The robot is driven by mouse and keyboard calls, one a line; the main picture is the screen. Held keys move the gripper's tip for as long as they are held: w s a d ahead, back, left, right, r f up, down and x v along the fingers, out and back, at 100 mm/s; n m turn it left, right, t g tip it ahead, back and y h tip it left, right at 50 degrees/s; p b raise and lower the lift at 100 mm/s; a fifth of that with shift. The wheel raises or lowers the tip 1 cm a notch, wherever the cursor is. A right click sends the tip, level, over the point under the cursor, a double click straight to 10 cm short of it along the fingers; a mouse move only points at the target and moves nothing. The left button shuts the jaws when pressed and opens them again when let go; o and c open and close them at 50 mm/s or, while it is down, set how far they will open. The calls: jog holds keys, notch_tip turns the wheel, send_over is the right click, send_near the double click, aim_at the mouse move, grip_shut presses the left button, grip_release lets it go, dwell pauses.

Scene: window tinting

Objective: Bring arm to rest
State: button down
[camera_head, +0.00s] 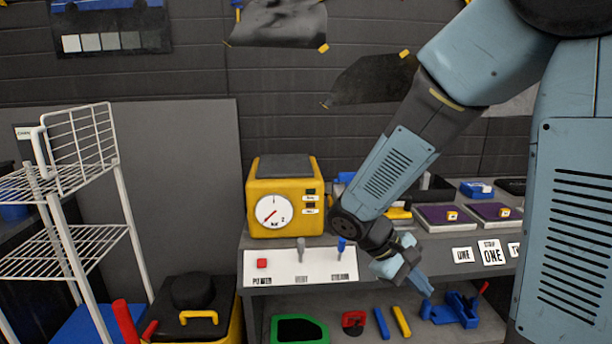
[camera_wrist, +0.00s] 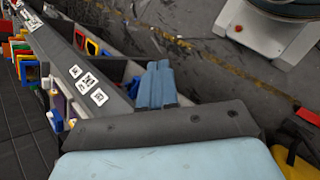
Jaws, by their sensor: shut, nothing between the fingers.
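My gripper (camera_head: 424,287) hangs in front of the grey bench (camera_head: 440,254), just right of the white control panel (camera_head: 300,268). It points down and to the right. Its blue fingers are together with nothing between them. They also show in the wrist view (camera_wrist: 157,86), closed and pointing away from the camera over the floor. My blue arm reaches down to it from the upper right in the head view and hides part of the bench top.
A yellow gauge box (camera_head: 285,198) stands on the bench behind the panel. Purple-topped trays (camera_head: 446,217) sit to the right. A lower shelf (camera_head: 385,333) holds several tools. A white wire rack (camera_head: 75,250) stands at left. Open floor (camera_wrist: 215,60) shows in the wrist view.

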jog(key=s+r+m+t+y, duration=0.3)
jog(key=r+y, duration=0.1)
jog(key=r, duration=0.4)
jog(key=s+r+m+t+y, duration=0.3)
jog(key=s+r+t+y, duration=0.1)
jog(key=r, duration=0.4)
jog(key=shift+d+m, duration=0.3)
jog(key=shift+d, duration=0.1)
